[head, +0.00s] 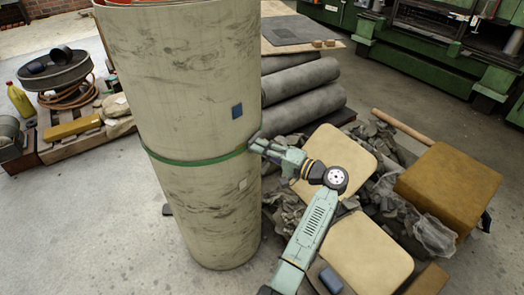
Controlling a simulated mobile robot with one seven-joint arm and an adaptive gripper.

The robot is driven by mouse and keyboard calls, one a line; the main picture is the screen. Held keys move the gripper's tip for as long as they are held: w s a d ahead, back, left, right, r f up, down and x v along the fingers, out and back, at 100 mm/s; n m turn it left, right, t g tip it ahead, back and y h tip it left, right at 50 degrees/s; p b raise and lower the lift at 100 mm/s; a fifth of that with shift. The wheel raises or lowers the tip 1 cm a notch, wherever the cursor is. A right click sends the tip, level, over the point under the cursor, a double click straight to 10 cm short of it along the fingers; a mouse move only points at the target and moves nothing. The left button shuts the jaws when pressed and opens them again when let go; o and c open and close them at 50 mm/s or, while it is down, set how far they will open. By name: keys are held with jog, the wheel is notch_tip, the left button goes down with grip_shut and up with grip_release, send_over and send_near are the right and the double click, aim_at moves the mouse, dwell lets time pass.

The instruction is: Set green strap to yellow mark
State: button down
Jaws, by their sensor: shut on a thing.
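A tall, pale, dark-smudged sheet roll (185,100) stands upright in the head view. The green strap (195,162) runs around it below mid-height, and its right end rises slightly towards my gripper. My gripper (254,144) is at the roll's right side, shut on the strap there. The fingers hide that part of the strap. A blue square mark (237,111) sits on the roll above the strap, and a small pale square (243,184) sits below it. I see no clearly yellow mark on the visible side of the roll.
Grey rolls (305,80) lie stacked behind on the right. Rubble, tan boards (365,250) and a brown block (448,190) lie under and right of my arm. A pallet (75,145) with hoses and bags stands left. The floor at front left is clear.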

jog(key=c, duration=1.6)
grip_release()
jog(key=shift+o, duration=0.2)
jog(key=v, duration=1.2)
